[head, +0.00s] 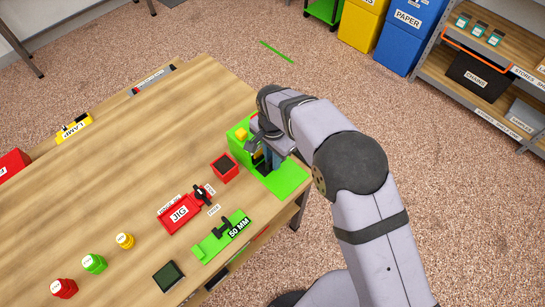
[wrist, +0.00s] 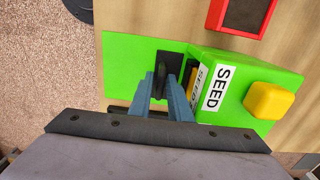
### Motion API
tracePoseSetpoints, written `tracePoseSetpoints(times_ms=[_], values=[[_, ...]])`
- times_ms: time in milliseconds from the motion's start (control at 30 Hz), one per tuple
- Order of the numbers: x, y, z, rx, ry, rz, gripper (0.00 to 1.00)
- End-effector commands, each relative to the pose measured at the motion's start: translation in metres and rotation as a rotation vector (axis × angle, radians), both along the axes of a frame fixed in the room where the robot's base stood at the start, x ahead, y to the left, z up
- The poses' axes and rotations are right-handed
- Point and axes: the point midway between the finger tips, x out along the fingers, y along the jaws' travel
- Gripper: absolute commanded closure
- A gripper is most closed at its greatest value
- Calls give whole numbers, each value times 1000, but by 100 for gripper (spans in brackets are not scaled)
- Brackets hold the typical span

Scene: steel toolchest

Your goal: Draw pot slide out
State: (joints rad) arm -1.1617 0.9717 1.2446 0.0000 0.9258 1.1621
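A green station labelled SEED (wrist: 221,85) with a yellow block (wrist: 268,101) on it stands on a flat green base (wrist: 125,60). It also shows at the table's right end in the head view (head: 285,178), partly behind my arm. A black plate (wrist: 175,60) with an upright black handle (wrist: 160,72) lies against the station's left side in the wrist view. My gripper (wrist: 160,84) is over this plate, its two blue fingers apart on either side of the handle. I cannot tell whether they touch it. The handle's lower part and any pot are hidden.
A red square tray (head: 224,168) stands close beside the station. A red jig (head: 181,213), a green 50 MM fixture (head: 220,236) and a dark screen (head: 168,276) lie further along. The table's edge is close to the station; the table's middle is clear.

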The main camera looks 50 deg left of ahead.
Motion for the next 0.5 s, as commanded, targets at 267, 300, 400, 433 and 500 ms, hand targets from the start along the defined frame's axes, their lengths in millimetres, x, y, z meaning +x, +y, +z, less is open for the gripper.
tracePoseSetpoints(times_ms=[267,300,400,433,500], values=[[0,0,0,0,0,0,100],[0,0,1,0,0,0,100],[1,-4,1,1,0,0,100],[1,-6,2,1,0,0,100],[1,-13,2,-1,0,0,100]])
